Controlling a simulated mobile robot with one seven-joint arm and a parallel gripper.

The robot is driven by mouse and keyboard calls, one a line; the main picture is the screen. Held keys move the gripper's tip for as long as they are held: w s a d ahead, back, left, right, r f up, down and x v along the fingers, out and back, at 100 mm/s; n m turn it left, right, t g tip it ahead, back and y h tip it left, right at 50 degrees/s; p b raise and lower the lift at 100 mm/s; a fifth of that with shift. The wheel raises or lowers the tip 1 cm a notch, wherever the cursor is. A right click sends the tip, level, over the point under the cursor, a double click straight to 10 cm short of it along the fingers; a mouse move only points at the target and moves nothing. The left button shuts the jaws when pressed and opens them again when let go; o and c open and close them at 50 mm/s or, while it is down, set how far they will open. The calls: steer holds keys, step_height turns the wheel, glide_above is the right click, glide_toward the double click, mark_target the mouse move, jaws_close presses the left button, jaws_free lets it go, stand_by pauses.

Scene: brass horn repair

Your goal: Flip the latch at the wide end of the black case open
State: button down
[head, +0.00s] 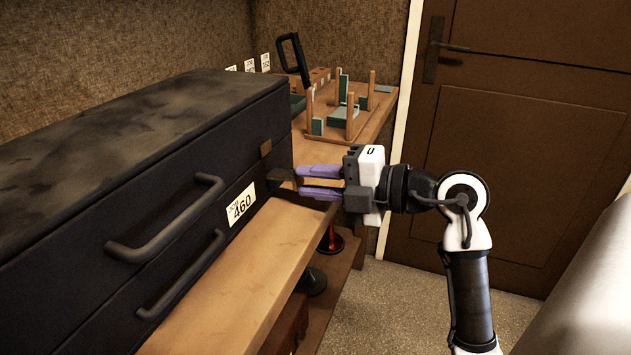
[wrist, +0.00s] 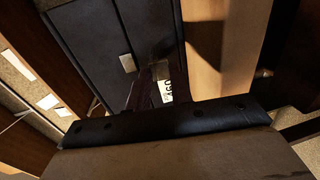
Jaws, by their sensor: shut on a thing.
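The black case (head: 215,140) lies on the wooden bench at the left, with two bar handles and a white label reading 460 on its front. At its right end, a small brown plate (head: 266,148) sits on the upper part; it also shows in the wrist view (wrist: 127,63). Below it, a dark brown latch piece (head: 280,176) sticks out toward my gripper. My gripper (head: 299,181), with purple fingers pointing left, is shut on this piece. The fingers are dim in the wrist view, and the gripped part is mostly hidden there.
The bench edge (head: 235,290) runs in front of the case, below my gripper. A wooden rack with pegs and green blocks (head: 345,115) stands behind the gripper. A brown door (head: 510,130) is at the right. Dark round-based objects (head: 313,281) stand on a lower shelf.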

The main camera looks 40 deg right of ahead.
steer(key=c, duration=1.4)
jaws_free()
steer(key=shift+f, duration=0.2)
steer(key=shift+o, duration=0.2)
steer(key=v, duration=1.4)
steer(key=shift+b, duration=0.45)
steer(key=shift+w, duration=0.1)
